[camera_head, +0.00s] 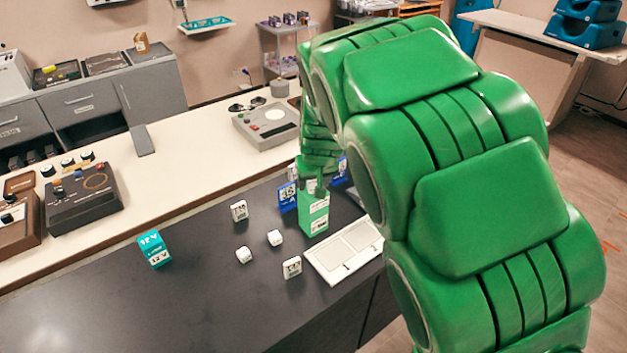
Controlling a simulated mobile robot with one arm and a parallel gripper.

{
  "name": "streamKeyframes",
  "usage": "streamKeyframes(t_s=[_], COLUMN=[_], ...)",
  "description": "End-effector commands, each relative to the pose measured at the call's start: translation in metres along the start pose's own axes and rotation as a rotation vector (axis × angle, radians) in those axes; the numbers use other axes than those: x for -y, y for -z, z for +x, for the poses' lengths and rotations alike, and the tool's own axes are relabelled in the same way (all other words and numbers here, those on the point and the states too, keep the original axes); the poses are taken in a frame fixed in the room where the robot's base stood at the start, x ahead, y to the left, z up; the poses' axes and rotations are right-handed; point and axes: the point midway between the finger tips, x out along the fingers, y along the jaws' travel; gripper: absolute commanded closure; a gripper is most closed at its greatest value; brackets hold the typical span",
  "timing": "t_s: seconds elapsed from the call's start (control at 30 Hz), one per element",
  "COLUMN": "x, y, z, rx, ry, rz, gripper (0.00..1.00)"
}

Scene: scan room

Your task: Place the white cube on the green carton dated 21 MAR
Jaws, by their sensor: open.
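Two small white cubes, one to the left (243,255) and one to the right (275,238), lie on the dark table; both have rounded edges. A light green carton (314,218) stands upright behind a white tray, with small print too fine to read, so I cannot confirm the date. My green gripper (313,187) is open, with its fingers at the top of the green carton in the picture. I cannot tell whether it touches the carton. I see no cube between the fingers, though the arm hides part of this area.
Blue cartons (287,197) stand beside and behind the green one. Two white printed blocks, rear (239,210) and front (291,267), and a teal carton (155,249) stand on the table (210,310). The white two-panel tray (327,264) is at right. The table's front left is clear.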

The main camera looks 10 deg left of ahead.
Motion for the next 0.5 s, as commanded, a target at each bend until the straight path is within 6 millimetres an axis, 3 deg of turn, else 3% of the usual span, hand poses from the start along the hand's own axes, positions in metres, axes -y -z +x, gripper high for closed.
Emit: streamKeyframes(t_s=[0.27,0.5], x=[0.0,0.0], y=[0.002,0.003], z=[-0.01,-0.036], rx=[-0.002,-0.006], ry=[0.0,-0.001], rz=[0.0,0.0], gripper=[0.44,0.44])
